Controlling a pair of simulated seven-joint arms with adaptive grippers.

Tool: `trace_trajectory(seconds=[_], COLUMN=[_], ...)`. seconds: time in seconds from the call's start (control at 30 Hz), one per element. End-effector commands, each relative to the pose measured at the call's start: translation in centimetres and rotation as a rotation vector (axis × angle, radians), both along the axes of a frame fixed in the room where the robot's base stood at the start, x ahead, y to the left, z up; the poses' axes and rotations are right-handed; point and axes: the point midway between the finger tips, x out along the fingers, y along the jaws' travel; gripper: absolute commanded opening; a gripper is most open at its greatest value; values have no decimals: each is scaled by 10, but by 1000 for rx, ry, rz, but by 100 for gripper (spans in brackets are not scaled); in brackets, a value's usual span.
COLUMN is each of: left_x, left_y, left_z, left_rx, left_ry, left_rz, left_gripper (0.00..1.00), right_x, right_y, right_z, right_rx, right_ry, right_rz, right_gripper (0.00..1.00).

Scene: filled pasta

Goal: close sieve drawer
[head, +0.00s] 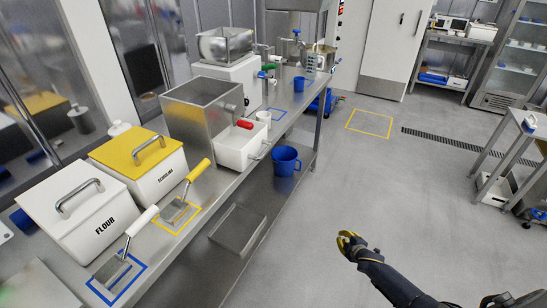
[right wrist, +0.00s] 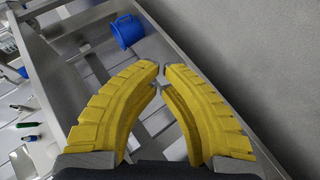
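Two steel hoppers on white bases stand on the long bench in the head view. The nearer hopper (head: 202,108) has a red handle, and a white box-like part (head: 240,152) sticks out at its foot towards the bench edge. I cannot tell for certain which part is the sieve drawer. My right gripper (head: 350,240) is over the open floor, right of the bench and apart from it. Its yellow fingers in the right wrist view (right wrist: 161,68) have tips almost together, with nothing held between them. My left gripper is not in view.
White FLOUR (head: 95,222) and yellow-lidded SEMOLINA (head: 155,178) bins stand on the near bench. Two scoops lie in blue and yellow outlines. A blue bucket (head: 286,160), also in the wrist view (right wrist: 127,31), is at the lower shelf.

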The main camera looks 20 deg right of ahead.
Motion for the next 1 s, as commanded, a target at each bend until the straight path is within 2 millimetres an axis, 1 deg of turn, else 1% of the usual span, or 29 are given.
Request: trace_trajectory(seconds=[0.03,0.07,0.1,0.17,0.2,0.23,0.27,0.3,0.37,0.4,0.47,0.5,0.53,0.6,0.7,0.8,1.0], left_x=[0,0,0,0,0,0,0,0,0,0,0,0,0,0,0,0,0], left_y=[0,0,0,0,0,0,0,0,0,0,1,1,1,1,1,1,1], left_z=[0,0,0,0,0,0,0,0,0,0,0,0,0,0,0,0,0], left_rx=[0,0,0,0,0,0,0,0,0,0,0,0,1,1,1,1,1], left_ry=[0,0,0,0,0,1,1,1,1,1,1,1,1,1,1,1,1], left_rz=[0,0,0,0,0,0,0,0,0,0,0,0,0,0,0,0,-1], left_gripper=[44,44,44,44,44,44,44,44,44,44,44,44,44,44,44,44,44], right_x=[33,50,70,97,112,122,130,139,145,144,137,130,123,106,87,79,77], right_y=[-5,-6,-6,-1,4,10,17,28,48,65,90,106,118,144,175,184,187], right_z=[44,69,102,153,189,216,243,280,333,363,396,412,420,428,429,426,421], right_rx=[-74,-122,-188,-300,-381,-447,-519,-621,-797,-918,-1091,-1200,-1276,-1433,-1607,-1719,-1793], right_ry=[-71,-112,-164,-246,-301,-344,-387,-448,-538,-595,-671,-716,-748,-811,-891,-925,-949], right_rz=[76,125,189,292,364,420,479,560,690,781,902,978,1032,1147,1266,1328,1360], right_gripper=[0,0,0,0,0,0,0,0,0,0,0,0,0,0,0,0,0])
